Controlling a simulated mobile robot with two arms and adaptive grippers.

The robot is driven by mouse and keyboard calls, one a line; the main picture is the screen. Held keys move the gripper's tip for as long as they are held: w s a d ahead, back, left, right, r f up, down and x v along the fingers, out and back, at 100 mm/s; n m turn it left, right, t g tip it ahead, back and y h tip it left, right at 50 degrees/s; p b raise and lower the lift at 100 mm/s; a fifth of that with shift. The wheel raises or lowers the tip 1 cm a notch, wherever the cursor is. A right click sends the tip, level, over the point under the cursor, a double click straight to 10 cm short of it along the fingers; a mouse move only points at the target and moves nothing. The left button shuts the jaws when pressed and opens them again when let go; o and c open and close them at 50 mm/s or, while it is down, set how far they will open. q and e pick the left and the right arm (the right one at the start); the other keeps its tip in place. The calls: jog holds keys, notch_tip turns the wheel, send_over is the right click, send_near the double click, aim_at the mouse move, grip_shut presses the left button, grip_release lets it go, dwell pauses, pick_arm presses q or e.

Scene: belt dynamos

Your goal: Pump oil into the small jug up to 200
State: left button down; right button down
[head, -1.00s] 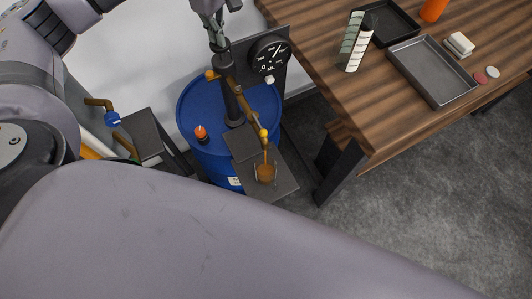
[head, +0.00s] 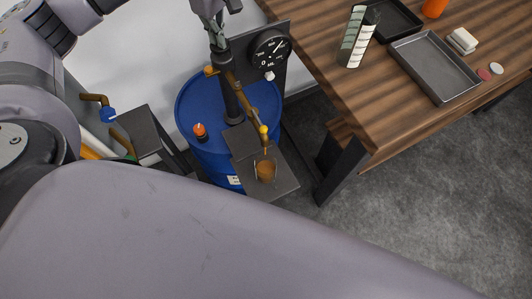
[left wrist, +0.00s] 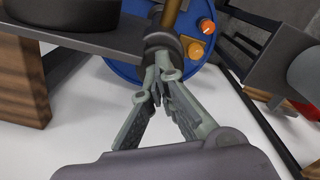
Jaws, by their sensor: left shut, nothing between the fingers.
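A blue oil drum (head: 198,150) carries a dark upright pump (head: 232,105) with a brass pipe running to a spout with a yellow knob (head: 263,130). The small jug (head: 265,172) stands under the spout on a dark plate and holds brown oil; its exact level is too small to read. A round black dial (head: 270,52) with a white needle stands behind the pump; its needle points to the upper right. My left gripper (head: 217,24) is shut and empty at the pump's top. In the left wrist view its fingertips (left wrist: 160,78) meet beside the dark pump collar (left wrist: 163,42). My right gripper is out of view.
A dark stand (head: 145,138) is left of the drum. The floor at the lower right is clear.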

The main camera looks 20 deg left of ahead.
pick_arm(q)
jog(key=shift+f, duration=0.1)
notch_tip(320, 180, up, 9)
jog(key=p, duration=0.5)
jog(key=shift+f, duration=0.15)
notch_tip(320, 180, up, 12)
dwell(0.7)
jog(key=shift+f, duration=0.1)
dwell(0.6)
